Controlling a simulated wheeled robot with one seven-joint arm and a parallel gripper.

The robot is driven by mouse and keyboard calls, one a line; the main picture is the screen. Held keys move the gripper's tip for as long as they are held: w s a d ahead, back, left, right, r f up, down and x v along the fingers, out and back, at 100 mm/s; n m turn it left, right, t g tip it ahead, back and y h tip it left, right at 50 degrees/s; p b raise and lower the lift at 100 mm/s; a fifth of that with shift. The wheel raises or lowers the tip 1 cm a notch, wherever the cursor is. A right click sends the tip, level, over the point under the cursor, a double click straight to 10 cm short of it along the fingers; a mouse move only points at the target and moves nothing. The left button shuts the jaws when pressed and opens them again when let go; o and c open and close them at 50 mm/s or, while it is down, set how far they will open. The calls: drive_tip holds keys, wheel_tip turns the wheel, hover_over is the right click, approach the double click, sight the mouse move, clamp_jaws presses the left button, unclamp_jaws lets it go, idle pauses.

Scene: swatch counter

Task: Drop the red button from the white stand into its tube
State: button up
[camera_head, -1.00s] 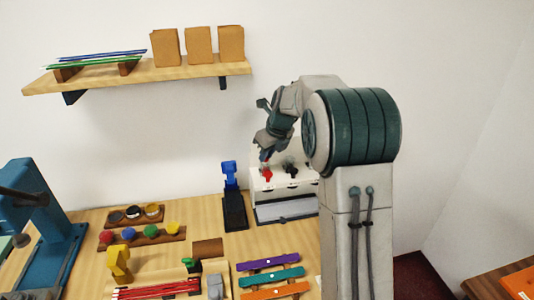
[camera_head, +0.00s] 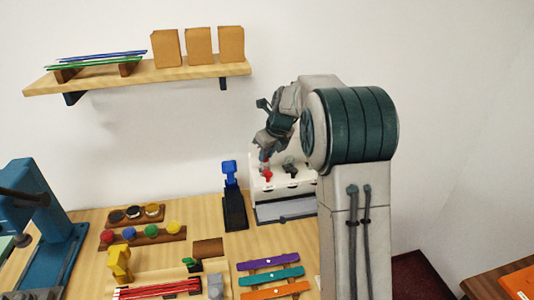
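A white box-like stand (camera_head: 300,185) stands at the back of the counter, against the wall, partly hidden by my arm on its right. A small red piece (camera_head: 267,175) shows at its left front, and a dark piece (camera_head: 291,168) sits to the right of it. My gripper (camera_head: 265,160) points down at the stand's left end, just above the red piece. Its fingers are too small to tell whether they are open or hold anything, or whether they touch the red piece. I cannot make out a tube for the red button.
A blue-topped black device (camera_head: 232,195) stands close left of the stand. Wooden racks with coloured round pieces (camera_head: 143,234) lie further left. Purple, teal and orange bars (camera_head: 270,277) lie in front. A shelf (camera_head: 140,75) hangs above left. A blue press (camera_head: 45,230) stands far left.

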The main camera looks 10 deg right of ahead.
drive_tip(key=o, duration=0.4)
drive_tip(key=b+v, duration=0.1)
drive_tip(key=v, duration=1.3)
drive_tip(key=shift+f, duration=0.1)
drive_tip(key=s+a+f+n, duration=0.1)
drive_tip(key=s+f+n, duration=0.3)
drive_tip(key=s+n, duration=0.6)
drive_tip(key=s+a+f+n+h, duration=0.1)
drive_tip(key=s+f+n, duration=0.3)
drive_tip(key=s+n, duration=0.6)
drive_tip(key=s+a+f+n+h, duration=0.1)
drive_tip(key=s+f+n, duration=0.2)
drive_tip(key=s+n, duration=0.7)
drive_tip(key=shift+s+f, duration=0.2)
drive_tip(key=shift+s, duration=0.25)
drive_tip(key=shift+s+f, duration=0.2)
drive_tip(key=shift+s, duration=0.3)
